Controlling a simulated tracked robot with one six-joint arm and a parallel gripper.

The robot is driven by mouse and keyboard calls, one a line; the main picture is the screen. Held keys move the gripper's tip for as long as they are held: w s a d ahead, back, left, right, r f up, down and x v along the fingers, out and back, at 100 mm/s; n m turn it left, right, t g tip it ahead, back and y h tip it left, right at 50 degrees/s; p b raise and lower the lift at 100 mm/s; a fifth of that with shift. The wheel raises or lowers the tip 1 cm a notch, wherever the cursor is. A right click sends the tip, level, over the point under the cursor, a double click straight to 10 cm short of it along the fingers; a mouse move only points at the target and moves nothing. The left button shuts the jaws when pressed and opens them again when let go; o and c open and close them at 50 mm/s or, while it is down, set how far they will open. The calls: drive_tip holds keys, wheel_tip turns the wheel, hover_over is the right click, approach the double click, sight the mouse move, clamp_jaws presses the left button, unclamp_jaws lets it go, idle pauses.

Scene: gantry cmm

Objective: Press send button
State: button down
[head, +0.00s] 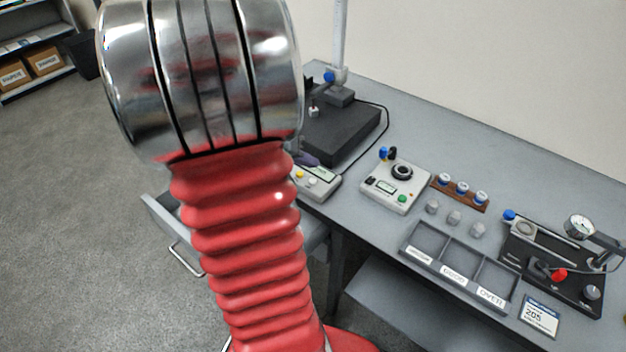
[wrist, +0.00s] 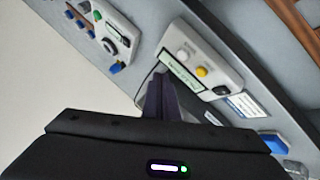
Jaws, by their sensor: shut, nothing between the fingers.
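A small light-grey box (head: 326,189) with a display stands near the table's front edge, partly behind my arm in the head view. It also shows in the wrist view (wrist: 222,62). It carries a yellow button (wrist: 202,72), a white button (wrist: 182,56) and a greenish display (wrist: 183,73). The print beside the buttons is too small to read, so I cannot tell which is the send button. My gripper (head: 308,159) is shut and empty at the box's display side. Its dark fingers (wrist: 160,84) point toward the box; I cannot tell whether they touch it.
A dark block with a gauge stand (head: 343,130) stands behind. A control box (head: 393,187) with a black knob and green button is to the right. Beyond are a three-bin tray (head: 412,238) and a dial-gauge fixture (head: 556,270). An open drawer (head: 165,207) juts out at left.

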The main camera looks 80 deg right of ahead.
drive_tip(key=shift+r, duration=0.85)
idle(0.6)
drive_tip(key=shift+a+f+n, duration=0.3)
drive_tip(key=shift+a+n, duration=0.1)
drive_tip(key=shift+n, duration=0.5)
drive_tip(key=w+a+r+n+t+y, duration=0.1)
drive_tip(key=w+a+n+t, duration=0.15)
drive_tip(key=w+a, duration=0.45)
drive_tip(key=w+a+r+n+t+y, duration=0.1)
drive_tip(key=w+a+n+t+y, duration=0.2)
drive_tip(key=a, duration=0.7)
drive_tip(key=w+a+r+n+t, duration=0.2)
drive_tip(key=w+a+n, duration=0.25)
drive_tip(key=a, duration=0.45)
drive_tip(key=w+a+r+n+t+y, duration=0.1)
drive_tip(key=w+a+r+n+t, duration=0.1)
drive_tip(key=a, duration=0.7)
drive_tip(key=w+a+r+n+t+y, duration=0.1)
drive_tip(key=a+r, duration=0.4)
drive_tip(key=a, duration=0.5)
drive_tip(key=n+t, duration=0.1)
drive_tip(key=n, duration=0.1)
drive_tip(key=shift+w+a+n+y, duration=0.2)
drive_tip(key=shift+w+n+y, duration=0.1)
drive_tip(key=shift+w+y, duration=0.1)
